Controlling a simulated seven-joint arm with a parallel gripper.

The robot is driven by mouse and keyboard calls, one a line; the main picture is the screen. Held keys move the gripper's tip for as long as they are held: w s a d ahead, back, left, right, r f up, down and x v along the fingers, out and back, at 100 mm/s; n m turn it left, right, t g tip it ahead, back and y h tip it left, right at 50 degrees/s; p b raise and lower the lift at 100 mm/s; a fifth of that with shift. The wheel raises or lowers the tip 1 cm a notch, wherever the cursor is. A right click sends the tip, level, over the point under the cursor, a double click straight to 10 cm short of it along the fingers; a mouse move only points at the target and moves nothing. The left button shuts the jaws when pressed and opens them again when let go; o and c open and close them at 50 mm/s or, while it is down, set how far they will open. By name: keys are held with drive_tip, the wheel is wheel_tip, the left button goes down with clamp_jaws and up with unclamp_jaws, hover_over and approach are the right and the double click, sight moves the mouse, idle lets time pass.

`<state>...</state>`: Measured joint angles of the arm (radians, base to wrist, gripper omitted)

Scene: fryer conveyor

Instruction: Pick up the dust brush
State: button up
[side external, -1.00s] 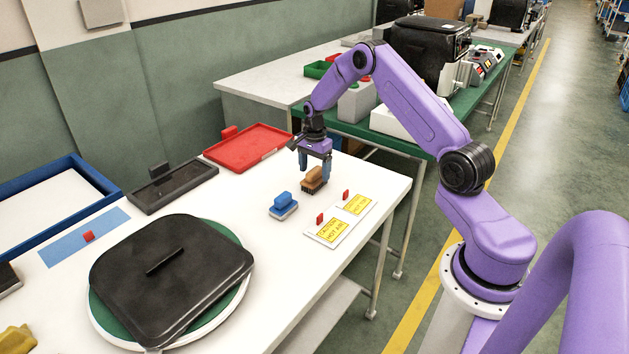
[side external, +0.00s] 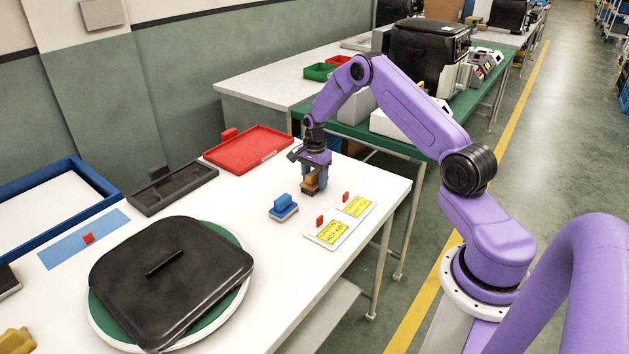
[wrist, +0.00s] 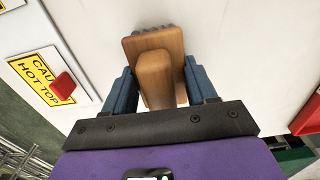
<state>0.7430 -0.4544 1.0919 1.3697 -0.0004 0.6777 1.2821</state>
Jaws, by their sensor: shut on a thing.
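The dust brush (side external: 308,186) is a brown wooden block with dark bristles below, on the white table. It also shows in the wrist view (wrist: 155,50), with its raised wooden handle between the blue fingers. My gripper (side external: 314,180) points down over the brush, with a finger on each side of it. In the wrist view my gripper (wrist: 160,90) is shut on the handle. The brush is upright at the table surface; I cannot tell whether its bristles touch it.
A blue block-handled brush (side external: 283,206) lies just left. Two yellow caution plates (side external: 332,232) with red knobs lie in front. A red tray (side external: 248,149) and a dark tray (side external: 173,189) stand behind left. A large black lid (side external: 170,280) fills the near left.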

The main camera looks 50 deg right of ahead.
sight(315, 171)
drive_tip(key=shift+r, duration=0.5)
wheel_tip(315, 171, up, 2)
drive_tip(key=shift+r, duration=0.1)
drive_tip(key=s+a+r, duration=0.5)
drive_tip(key=s+r, duration=0.4)
drive_tip(key=s, duration=0.4)
drive_tip(key=shift+a+r, duration=0.2)
drive_tip(key=shift+r, duration=0.2)
